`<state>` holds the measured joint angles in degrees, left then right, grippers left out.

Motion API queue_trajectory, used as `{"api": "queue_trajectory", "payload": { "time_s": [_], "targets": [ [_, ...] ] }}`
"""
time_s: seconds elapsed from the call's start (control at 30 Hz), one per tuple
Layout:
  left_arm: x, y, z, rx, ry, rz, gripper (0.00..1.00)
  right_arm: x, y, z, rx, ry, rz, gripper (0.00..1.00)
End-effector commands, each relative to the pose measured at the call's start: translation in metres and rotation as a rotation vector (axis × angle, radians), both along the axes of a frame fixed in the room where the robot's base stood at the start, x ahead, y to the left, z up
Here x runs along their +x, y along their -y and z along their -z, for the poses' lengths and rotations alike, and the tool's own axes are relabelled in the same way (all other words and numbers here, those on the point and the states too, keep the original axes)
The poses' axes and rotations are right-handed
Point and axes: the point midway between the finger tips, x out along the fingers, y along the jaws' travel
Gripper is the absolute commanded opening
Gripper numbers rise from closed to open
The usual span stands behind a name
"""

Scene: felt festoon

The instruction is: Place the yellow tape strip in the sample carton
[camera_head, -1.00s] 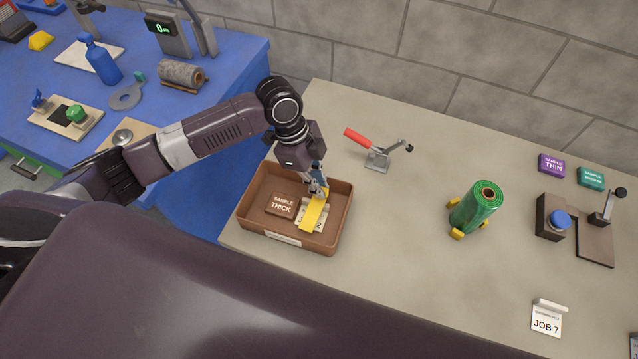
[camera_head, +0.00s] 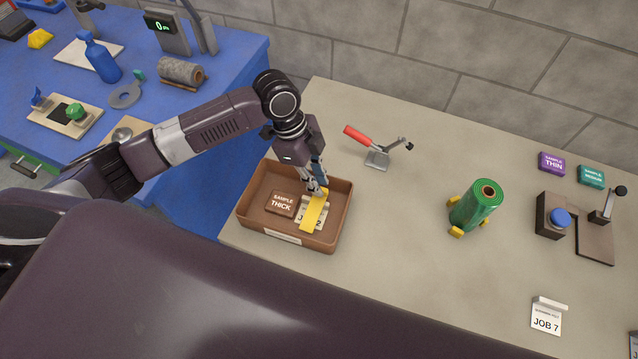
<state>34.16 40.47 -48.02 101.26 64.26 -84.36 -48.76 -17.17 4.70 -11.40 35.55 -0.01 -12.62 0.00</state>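The brown sample carton (camera_head: 328,232) is an open tray at the left end of the grey table. The yellow tape strip (camera_head: 314,214) is inside the carton's outline, over a pale numbered card (camera_head: 301,216). My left gripper (camera_head: 319,192) points down over the carton's right part, with its fingertips at the strip's upper end. The fingers are small here, and I cannot tell whether they grip the strip or whether the strip rests on the card. My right gripper is not in view.
A brown "SAMPLE THICK" block (camera_head: 281,203) lies in the carton. A red-handled clamp (camera_head: 376,156) stands behind it to the right. A green roll (camera_head: 477,206) stands further right. The table between carton and roll is clear.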

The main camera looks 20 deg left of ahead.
Motion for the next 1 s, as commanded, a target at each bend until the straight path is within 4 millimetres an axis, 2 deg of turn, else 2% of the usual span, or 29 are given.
{"api": "queue_trajectory", "payload": {
  "time_s": [0.3, 0.5, 0.7, 1.0],
  "targets": [
    [0.002, -0.021, -0.065, 0.002, 0.005, -0.001, 0.17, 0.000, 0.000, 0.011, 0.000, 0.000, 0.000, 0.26],
    [0.002, -0.029, -0.094, 0.001, 0.002, -0.001, 0.17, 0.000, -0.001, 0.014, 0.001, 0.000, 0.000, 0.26],
    [0.001, -0.032, -0.103, 0.001, 0.001, 0.000, 0.17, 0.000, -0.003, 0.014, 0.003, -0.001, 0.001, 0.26],
    [0.001, -0.032, -0.103, 0.001, 0.000, 0.000, 0.17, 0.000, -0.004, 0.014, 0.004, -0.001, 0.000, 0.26]
  ]
}}
